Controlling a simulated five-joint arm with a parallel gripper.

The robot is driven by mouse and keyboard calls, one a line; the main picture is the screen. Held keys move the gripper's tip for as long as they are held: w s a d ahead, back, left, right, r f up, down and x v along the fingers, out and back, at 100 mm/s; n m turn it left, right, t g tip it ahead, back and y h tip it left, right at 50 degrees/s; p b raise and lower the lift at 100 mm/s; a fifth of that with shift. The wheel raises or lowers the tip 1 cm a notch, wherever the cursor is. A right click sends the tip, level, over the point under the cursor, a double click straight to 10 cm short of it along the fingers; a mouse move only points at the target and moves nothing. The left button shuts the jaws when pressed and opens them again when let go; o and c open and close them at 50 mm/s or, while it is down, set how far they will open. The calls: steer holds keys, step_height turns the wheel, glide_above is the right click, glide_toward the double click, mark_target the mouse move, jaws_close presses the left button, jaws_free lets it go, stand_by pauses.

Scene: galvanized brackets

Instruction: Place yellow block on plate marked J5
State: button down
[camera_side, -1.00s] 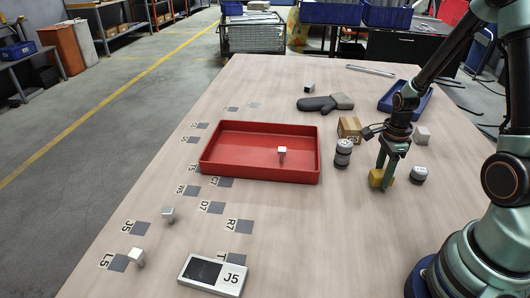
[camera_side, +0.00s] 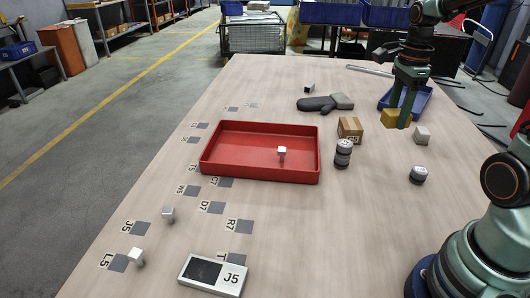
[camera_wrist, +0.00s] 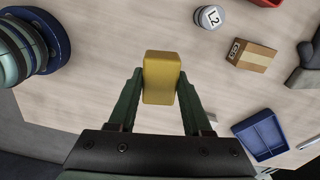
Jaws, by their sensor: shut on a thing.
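The yellow block (camera_side: 394,118) is held between the fingers of my gripper (camera_side: 403,112), raised above the right part of the table. In the wrist view the yellow block (camera_wrist: 161,78) sits between both fingertips of my gripper (camera_wrist: 161,88). The plate marked J5 (camera_side: 142,229) is a grey square on the table at the lower left, with its label to the left of it. A small metal bracket piece (camera_side: 168,214) stands near its upper right. A device (camera_side: 212,274) at the front edge shows J5 on its face.
A red tray (camera_side: 225,168) stands mid-table, between my gripper and the J5 plate, with a metal piece (camera_side: 282,151) in it. Several other labelled plates line the left.

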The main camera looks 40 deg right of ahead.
steer(key=w+a+r+n, duration=0.1)
steer(key=w+a+n, duration=0.3)
steer(key=w+a, duration=0.45)
steer(key=n, duration=1.1)
glide_above(213, 273)
step_height(213, 273, down, 19)
steer(key=shift+r, duration=0.1)
steer(key=shift+f, duration=0.2)
steer(key=shift+c, duration=1.7)
jaws_free()
